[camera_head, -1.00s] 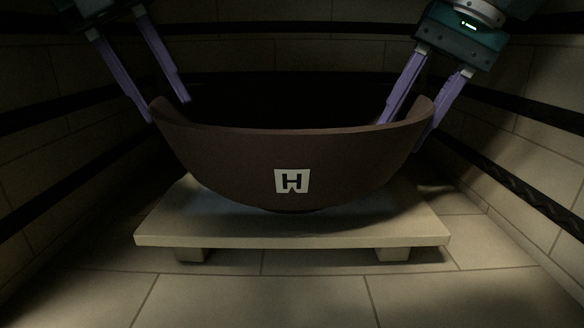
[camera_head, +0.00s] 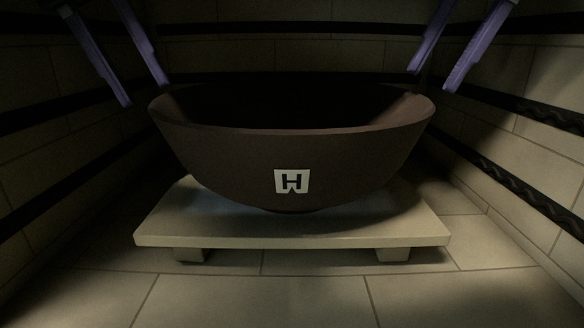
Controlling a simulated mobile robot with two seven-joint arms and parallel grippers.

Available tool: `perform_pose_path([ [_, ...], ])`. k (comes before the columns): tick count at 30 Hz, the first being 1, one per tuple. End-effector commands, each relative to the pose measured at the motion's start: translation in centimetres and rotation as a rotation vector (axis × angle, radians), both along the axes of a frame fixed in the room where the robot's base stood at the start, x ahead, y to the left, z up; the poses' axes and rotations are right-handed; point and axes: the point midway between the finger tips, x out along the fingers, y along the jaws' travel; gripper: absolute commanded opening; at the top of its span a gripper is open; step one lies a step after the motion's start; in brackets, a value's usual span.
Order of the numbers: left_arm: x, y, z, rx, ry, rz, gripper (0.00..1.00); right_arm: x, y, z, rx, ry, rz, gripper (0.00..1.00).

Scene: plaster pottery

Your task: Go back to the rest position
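A large dark brown bowl (camera_head: 230,160) with a white H label on its front stands upright on a pale slab (camera_head: 290,235) with short feet. My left gripper (camera_head: 145,94) is at the upper left. Its two purple fingers are apart, empty and clear of the bowl's left rim. My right gripper (camera_head: 430,80) is at the upper right. Its two purple fingers are apart and empty, above the bowl's right rim. The rest of both grippers is cut off by the top edge.
Pale brick walls (camera_head: 530,150) close in on the left, right and back. Dark bars (camera_head: 540,200) run along these walls, one of them twisted on the right. The tiled floor (camera_head: 260,300) in front of the slab is clear.

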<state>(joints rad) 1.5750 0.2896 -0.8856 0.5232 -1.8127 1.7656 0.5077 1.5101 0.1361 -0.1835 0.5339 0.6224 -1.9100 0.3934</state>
Motion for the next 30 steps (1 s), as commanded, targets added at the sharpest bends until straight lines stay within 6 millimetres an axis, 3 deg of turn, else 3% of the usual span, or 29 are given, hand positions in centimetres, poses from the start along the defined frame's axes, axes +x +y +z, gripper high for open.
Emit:
perform_pose_path([
  [1, 0.5, -0.3, 2.4, -0.003, -0.052, -0.007, 0.4, 0.0, -0.1, 0.2, 0.0, 0.0, 0.0, 0.4],
  [14, 0.5, -0.4, 2.9, -0.002, -0.053, -0.01, 0.4, 0.0, -0.1, 0.8, 0.0, 0.0, 0.0, 0.4],
  [30, 0.6, -0.1, 8.0, -0.004, -0.055, -0.003, 0.4, 0.0, -0.1, 6.8, 0.0, 0.0, 0.0, 0.4],
])
